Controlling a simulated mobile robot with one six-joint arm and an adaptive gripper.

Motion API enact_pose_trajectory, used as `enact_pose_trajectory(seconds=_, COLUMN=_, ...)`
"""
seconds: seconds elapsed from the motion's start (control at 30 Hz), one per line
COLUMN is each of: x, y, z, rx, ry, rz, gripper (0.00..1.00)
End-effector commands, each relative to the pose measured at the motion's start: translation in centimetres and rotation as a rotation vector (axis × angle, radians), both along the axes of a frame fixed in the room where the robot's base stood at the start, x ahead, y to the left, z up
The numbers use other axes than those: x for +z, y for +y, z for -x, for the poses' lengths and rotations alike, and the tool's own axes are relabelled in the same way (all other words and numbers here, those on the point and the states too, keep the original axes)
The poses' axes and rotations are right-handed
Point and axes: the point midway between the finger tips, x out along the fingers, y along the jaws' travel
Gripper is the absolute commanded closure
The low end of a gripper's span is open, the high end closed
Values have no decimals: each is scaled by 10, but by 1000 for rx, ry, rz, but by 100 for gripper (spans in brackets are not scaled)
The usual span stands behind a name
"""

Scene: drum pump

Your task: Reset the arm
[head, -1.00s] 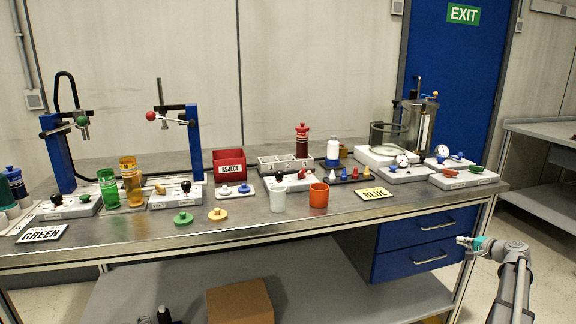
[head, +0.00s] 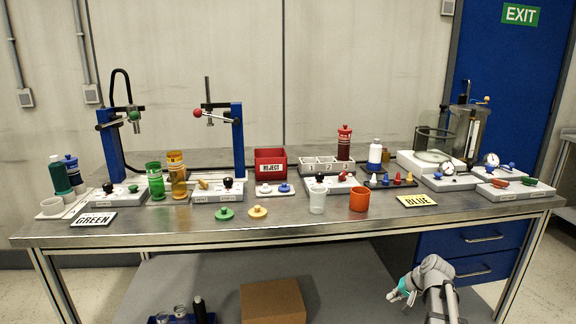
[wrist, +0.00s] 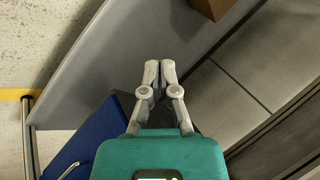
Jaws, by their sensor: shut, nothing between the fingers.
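My gripper (head: 398,296) is at the lower right in the head view, in front of the bench and below the level of its top, clear of everything. In the wrist view my gripper (wrist: 160,66) is shut, its grey fingertips together with nothing between them. The teal gripper body fills the bottom of the wrist view. My arm rises from the bottom edge of the head view behind it.
The steel bench (head: 300,225) carries pump stations, cups, caps and a red reject bin (head: 270,162). Blue drawers (head: 475,240) stand at its right. A cardboard box (head: 272,300) sits on the lower shelf (head: 205,270).

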Motion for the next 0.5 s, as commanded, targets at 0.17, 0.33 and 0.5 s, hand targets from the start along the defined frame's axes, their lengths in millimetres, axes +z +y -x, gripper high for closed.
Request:
enact_pose_trajectory(seconds=0.17, x=-11, y=53, z=35, rx=121, ry=74, rz=106, gripper=100)
enact_pose_trajectory(seconds=0.33, x=-20, y=91, z=68, rx=226, ry=138, rz=211, gripper=100)
enact_pose_trajectory(seconds=0.5, x=-26, y=122, z=102, rx=322, ry=194, rz=317, gripper=100)
